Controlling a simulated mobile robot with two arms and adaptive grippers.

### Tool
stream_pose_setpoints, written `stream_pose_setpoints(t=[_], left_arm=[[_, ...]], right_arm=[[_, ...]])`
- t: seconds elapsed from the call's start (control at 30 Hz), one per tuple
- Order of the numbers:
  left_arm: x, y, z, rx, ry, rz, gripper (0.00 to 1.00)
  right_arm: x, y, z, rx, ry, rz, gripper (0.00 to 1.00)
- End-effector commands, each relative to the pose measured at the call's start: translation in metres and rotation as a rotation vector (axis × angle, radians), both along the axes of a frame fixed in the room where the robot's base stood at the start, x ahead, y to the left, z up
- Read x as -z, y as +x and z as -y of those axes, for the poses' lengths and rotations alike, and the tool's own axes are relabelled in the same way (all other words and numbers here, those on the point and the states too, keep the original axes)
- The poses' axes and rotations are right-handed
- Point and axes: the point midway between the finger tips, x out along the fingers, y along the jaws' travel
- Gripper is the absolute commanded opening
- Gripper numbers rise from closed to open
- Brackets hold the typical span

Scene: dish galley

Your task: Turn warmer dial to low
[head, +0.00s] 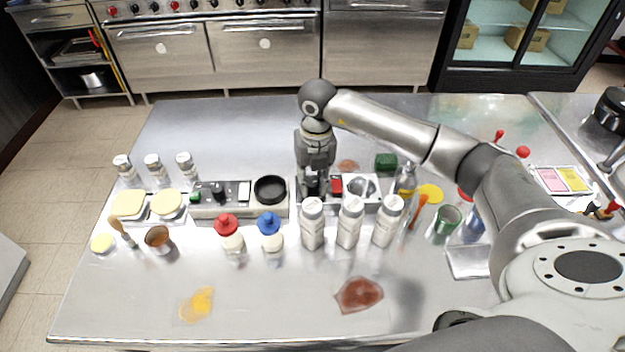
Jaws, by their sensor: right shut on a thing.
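My right gripper (314,190) points straight down at the left end of a small silver unit with a red switch (337,186) and a round metal part (362,187). It is shut on a dark dial there, mostly hidden by the fingers, so its setting cannot be read. To the left stands a similar unit (222,205) with dark knobs, a small green button and a round black plate (270,189). No label shows which unit is the warmer. My left gripper is not in view.
White shakers (312,224) stand close in front of the gripped unit. A red-capped bottle (228,232) and a blue-capped bottle (270,231) stand left of them. A green cup (447,222) is to the right. The steel table (270,300) has free room in front.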

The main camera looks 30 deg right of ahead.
Motion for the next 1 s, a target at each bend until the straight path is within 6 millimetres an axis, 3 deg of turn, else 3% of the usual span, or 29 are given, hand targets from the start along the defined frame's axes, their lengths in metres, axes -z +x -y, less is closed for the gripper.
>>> stream_pose_setpoints(t=[0.03, 0.07, 0.2, 0.63, 1.0], left_arm=[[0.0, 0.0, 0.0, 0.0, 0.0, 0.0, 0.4], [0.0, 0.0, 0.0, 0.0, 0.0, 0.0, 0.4], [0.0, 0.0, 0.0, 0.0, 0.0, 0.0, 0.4], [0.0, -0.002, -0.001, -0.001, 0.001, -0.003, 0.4], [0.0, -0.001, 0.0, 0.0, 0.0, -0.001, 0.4]], right_arm=[[-0.001, 0.001, 0.001, 0.001, 0.0, 0.003, 0.02], [-0.001, 0.001, 0.001, 0.001, 0.0, 0.003, 0.29], [-0.001, 0.001, 0.0, 0.0, 0.0, 0.003, 0.47], [-0.009, 0.001, 0.0, -0.001, 0.001, 0.003, 0.48], [-0.082, 0.0, 0.004, 0.0, -0.001, 0.006, 0.48]])
